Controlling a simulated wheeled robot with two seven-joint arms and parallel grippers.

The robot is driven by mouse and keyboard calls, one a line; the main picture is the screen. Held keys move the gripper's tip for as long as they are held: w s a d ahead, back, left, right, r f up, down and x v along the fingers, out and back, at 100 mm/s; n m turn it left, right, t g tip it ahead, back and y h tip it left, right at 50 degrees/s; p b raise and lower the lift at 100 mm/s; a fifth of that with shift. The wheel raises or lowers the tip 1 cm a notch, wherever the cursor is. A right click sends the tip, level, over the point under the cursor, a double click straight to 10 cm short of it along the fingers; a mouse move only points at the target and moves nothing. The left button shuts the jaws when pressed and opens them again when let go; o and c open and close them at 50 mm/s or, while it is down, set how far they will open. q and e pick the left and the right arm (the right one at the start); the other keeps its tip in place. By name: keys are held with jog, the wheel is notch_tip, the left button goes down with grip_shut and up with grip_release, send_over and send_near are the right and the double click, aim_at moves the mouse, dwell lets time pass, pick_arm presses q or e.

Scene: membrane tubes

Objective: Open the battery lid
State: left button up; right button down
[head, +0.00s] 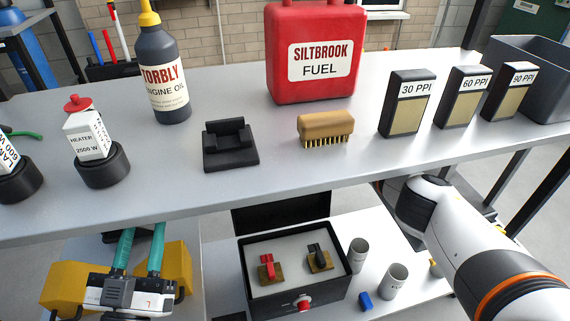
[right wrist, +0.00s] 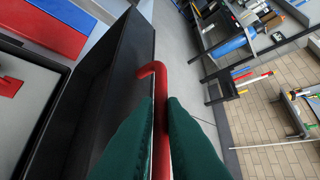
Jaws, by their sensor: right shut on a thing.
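The black battery box (head: 343,278) stands on the lower shelf in the head view, with red and black terminals inside and a red knob in front. Its black lid (head: 280,214) stands raised at the back edge, its top hidden under the upper table. My right gripper (right wrist: 162,100) is shut on a red hooked rod (right wrist: 161,85) in the right wrist view. The hook is beside a dark panel (right wrist: 118,80) that looks like the lid; contact is unclear. The head view hides this gripper. My left gripper (head: 141,236) is open and empty, left of the box.
The upper table (head: 300,172) overhangs the box. It carries a fuel can (head: 314,85), oil bottle (head: 163,75), brush (head: 325,126), black holder (head: 230,150) and several sanding blocks. Two grey cups (head: 392,281) (head: 358,252) and a blue block (head: 365,301) are right of the box.

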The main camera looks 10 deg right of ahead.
pick_arm(q)
jog(key=shift+s+r+t, duration=0.1)
jog(key=shift+r+t, duration=0.2)
jog(key=shift+r, duration=0.05)
pick_arm(e)
jog(key=shift+w+r, duration=0.25)
jog(key=shift+r, duration=0.1)
jog(key=c, duration=1.5)
grip_release()
jog(key=shift+s, duration=0.1)
jog(key=shift+f, duration=0.1)
